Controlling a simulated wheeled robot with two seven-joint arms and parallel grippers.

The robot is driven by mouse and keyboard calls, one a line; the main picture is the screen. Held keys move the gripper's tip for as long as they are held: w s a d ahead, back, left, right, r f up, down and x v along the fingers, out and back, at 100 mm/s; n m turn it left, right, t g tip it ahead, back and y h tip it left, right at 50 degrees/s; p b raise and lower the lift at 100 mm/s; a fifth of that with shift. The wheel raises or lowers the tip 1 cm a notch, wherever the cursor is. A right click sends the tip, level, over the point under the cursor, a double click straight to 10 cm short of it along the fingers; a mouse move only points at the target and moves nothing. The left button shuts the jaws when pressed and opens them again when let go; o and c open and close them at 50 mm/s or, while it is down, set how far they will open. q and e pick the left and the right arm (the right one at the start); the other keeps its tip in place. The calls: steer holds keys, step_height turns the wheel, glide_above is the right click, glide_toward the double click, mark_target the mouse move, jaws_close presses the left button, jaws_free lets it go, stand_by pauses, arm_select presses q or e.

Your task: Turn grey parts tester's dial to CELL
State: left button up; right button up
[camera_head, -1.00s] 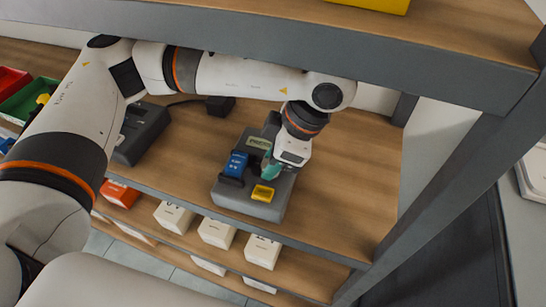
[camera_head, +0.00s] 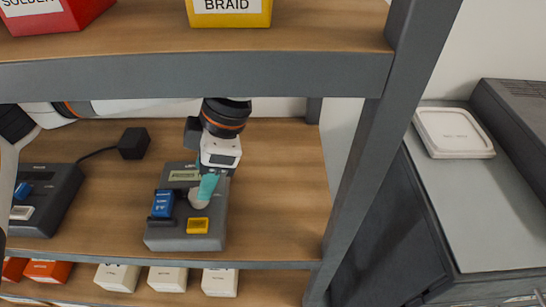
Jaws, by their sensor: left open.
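The grey parts tester (camera_head: 168,240) sits on the wooden shelf in the head view. It has a small display (camera_head: 184,175), a blue block (camera_head: 162,203) on its left and a yellow block (camera_head: 197,226) at its front right. My left gripper (camera_head: 203,195) points down over the tester, its teal fingers at a pale round dial (camera_head: 199,200) between the blue and yellow blocks. The gripper is open; the fingers hide part of the dial, and I cannot tell whether they touch it. The dial's marks are too small to read. My right gripper is not in view.
Another dark device (camera_head: 50,205) and a black power block (camera_head: 134,144) stand left of the tester. An upper shelf edge (camera_head: 190,77) and a grey post (camera_head: 360,160) bound the space. White boxes (camera_head: 168,279) sit below. Shelf right of the tester is clear.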

arm_select(q)
steer(key=w+d+b, duration=0.2)
steer(key=d, duration=1)
steer(key=shift+w+r, duration=0.1)
